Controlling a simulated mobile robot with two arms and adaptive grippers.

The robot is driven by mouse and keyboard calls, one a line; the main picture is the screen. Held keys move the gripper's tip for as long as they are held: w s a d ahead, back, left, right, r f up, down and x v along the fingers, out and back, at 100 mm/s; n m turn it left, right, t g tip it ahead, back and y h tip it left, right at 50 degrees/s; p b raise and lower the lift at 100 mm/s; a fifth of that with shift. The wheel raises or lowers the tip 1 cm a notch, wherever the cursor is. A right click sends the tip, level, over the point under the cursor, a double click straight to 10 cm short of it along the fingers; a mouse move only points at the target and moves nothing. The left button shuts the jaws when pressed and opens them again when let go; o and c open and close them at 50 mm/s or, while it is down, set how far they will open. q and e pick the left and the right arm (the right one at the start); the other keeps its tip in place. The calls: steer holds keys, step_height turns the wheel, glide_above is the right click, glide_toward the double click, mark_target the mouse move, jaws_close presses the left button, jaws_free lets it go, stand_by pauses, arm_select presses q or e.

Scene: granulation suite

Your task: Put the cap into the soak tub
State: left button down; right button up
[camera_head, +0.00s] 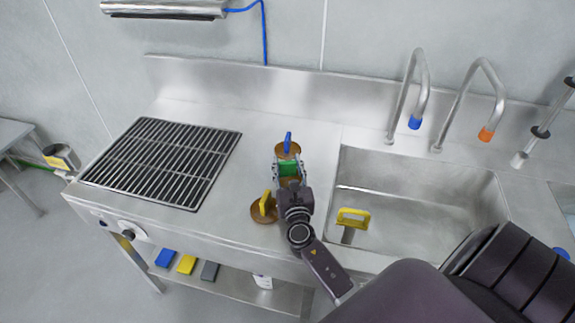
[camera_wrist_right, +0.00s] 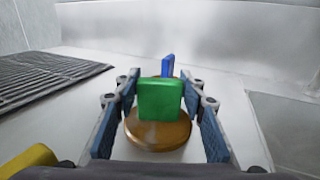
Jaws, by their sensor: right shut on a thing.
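A cap with a green handle (camera_wrist_right: 160,98) on a brown round disc (camera_wrist_right: 158,134) is between the fingers of my right gripper (camera_head: 288,168). The gripper is shut on it, low over the steel counter; I cannot tell whether the disc touches the counter. A blue-handled cap (camera_head: 288,143) is just behind it, and a yellow-handled cap (camera_head: 264,208) stands to its left, nearer the front. Nothing is plainly marked as the soak tub; a steel sink basin (camera_head: 425,200) lies right of the gripper. My left gripper is not in view.
A yellow-handled object (camera_head: 352,217) is at the basin's left front. A black slatted rack (camera_head: 162,162) covers the counter's left part. Two taps with blue (camera_head: 415,122) and orange (camera_head: 486,134) tips rise behind the basin. Another basin (camera_head: 566,203) is cut off at the right edge.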

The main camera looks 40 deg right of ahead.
steer(key=shift+f, duration=0.1)
steer(key=o, duration=1.1)
